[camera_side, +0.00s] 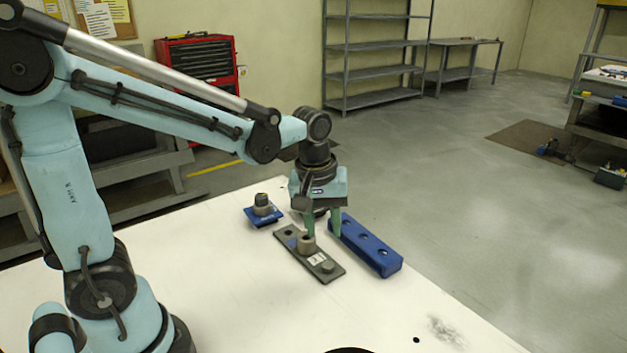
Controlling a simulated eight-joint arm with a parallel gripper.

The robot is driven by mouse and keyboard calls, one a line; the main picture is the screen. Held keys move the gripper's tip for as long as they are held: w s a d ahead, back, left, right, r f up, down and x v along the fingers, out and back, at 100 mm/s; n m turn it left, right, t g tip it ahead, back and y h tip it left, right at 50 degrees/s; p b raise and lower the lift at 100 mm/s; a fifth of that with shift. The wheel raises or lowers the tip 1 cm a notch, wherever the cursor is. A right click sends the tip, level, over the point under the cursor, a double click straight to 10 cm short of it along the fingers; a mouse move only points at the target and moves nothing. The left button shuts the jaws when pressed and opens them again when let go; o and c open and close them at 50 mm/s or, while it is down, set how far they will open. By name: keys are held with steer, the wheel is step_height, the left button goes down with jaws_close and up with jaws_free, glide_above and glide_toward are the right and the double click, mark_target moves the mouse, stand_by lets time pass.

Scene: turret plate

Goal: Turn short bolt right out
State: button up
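A dark grey plate (332,275) lies on the white table. A tan, round bolt head (306,244) stands up from its middle, and a lower grey round head (328,267) sits near its front right end. I cannot tell for sure which is the short bolt. My gripper (323,236) points down over the plate's far side, its green fingers spread apart with nothing visible between them. The left finger overlaps the tan head in this view; whether they touch is unclear.
A blue block (388,264) with several holes lies right of the plate, close to the right finger. A small blue base (275,219) carrying a dark-topped tan piece (262,205) stands behind left. The white table (240,300) is clear in front.

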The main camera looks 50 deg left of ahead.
mark_target(328, 265)
steer(key=f+n, duration=0.1)
steer(key=w+f+n+g, duration=0.1)
steer(key=shift+w+f+n+g, duration=0.25)
steer(key=shift+n+g, duration=0.05)
step_height(328, 265, down, 7)
steer(key=shift+r, duration=0.1)
steer(key=m, duration=0.4)
steer(key=shift+m, duration=0.3)
steer(key=m, duration=0.8)
steer(key=shift+m, duration=0.3)
steer(key=m, duration=0.9)
steer(key=shift+m, duration=0.4)
steer(key=m, duration=0.3)
steer(key=shift+m, duration=0.3)
steer(key=m, duration=0.9)
